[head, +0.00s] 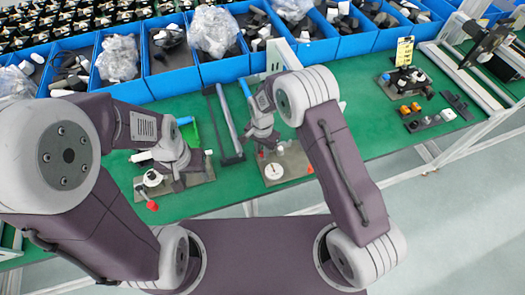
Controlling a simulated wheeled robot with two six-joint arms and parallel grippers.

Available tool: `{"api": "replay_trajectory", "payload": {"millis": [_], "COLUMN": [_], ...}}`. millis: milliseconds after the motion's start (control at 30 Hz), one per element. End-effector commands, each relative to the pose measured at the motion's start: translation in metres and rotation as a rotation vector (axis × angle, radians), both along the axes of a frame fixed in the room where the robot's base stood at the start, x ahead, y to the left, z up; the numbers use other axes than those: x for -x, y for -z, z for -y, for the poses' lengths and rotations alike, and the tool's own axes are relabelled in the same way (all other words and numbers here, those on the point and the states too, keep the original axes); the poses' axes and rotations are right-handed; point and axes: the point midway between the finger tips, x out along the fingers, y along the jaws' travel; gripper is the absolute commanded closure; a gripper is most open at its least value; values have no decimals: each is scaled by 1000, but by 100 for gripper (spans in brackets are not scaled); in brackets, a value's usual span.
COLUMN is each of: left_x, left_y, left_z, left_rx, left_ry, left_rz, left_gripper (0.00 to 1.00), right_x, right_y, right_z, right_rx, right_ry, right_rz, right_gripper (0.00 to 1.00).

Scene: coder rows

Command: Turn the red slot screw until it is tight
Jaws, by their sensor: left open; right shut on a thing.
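A grey-brown plate (202,192) with a white round part (152,178) lies on the green bench at the left. A small red piece (152,206) sits at its front edge; I cannot tell whether it is the slot screw. My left gripper (178,183) is open over this plate. A second plate (294,161) with a white disc (274,170) lies to the right. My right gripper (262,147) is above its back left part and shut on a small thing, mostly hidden. A tiny red spot (310,169) shows at this plate's right edge. No screw slot can be made out.
A dark narrow tray with a grey bar (229,122) lies between the plates. Blue bins (168,83) with parts line the back. More fixtures (408,82) and small orange and white parts (404,110) stand at the right.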

Motion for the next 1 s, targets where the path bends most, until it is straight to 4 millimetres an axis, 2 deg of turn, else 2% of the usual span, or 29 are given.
{"api": "replay_trajectory", "payload": {"millis": [300, 367, 600, 700, 800, 967, 1000], "left_x": [0, 0, 0, 0, 0, 0, 0], "left_y": [0, -2, -7, -8, -7, -7, -7], "left_z": [0, 0, 0, 0, 0, 0, 0], "left_rx": [0, 0, 0, 0, 0, 0, 0], "left_ry": [0, 0, 0, 0, 0, 0, 0], "left_rz": [0, 0, 0, 0, 0, 0, 0], "left_gripper": [51, 51, 51, 51, 51, 51, 51], "right_x": [0, 0, 0, 0, 0, 0, 0], "right_y": [0, -1, 0, 1, 1, 2, 2], "right_z": [0, 0, 0, 0, 0, 0, 0], "right_rx": [0, 0, -1, 0, 0, 0, 0], "right_ry": [46, 135, 691, 851, 917, 920, 920], "right_rz": [1, 1, 1, 0, 0, 1, 1], "right_gripper": [100, 100, 100, 100, 100, 100, 78]}}
